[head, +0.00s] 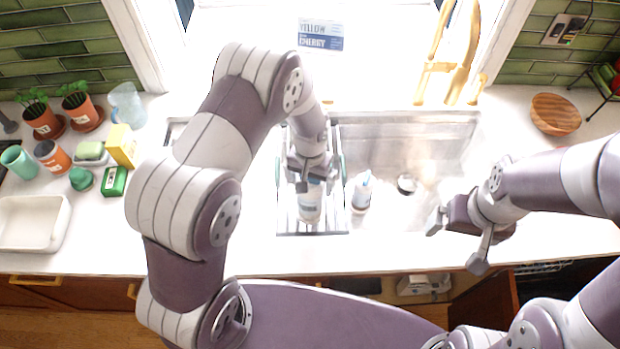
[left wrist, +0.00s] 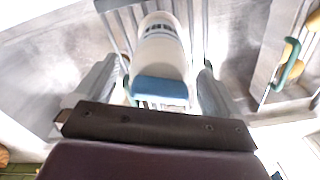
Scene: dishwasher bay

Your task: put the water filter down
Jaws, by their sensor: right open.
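The water filter (head: 310,207), a white cylinder with a blue end and dark lettering, stands on the slatted rack (head: 285,226) at the left of the sink. In the left wrist view the filter (left wrist: 160,48) is between the fingers of my left gripper (left wrist: 160,68), with a gap on each side. My left gripper (head: 311,180) is open around the filter's upper end; the gripper hides part of it in the head view. My right gripper (head: 457,241) is open and empty over the front right of the sink.
A white bottle (head: 362,192) stands just right of the rack. The sink basin (head: 430,155) is otherwise mostly clear. Potted plants, cups and a white tray (head: 33,222) fill the left counter. A wooden bowl (head: 555,114) sits on the right counter.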

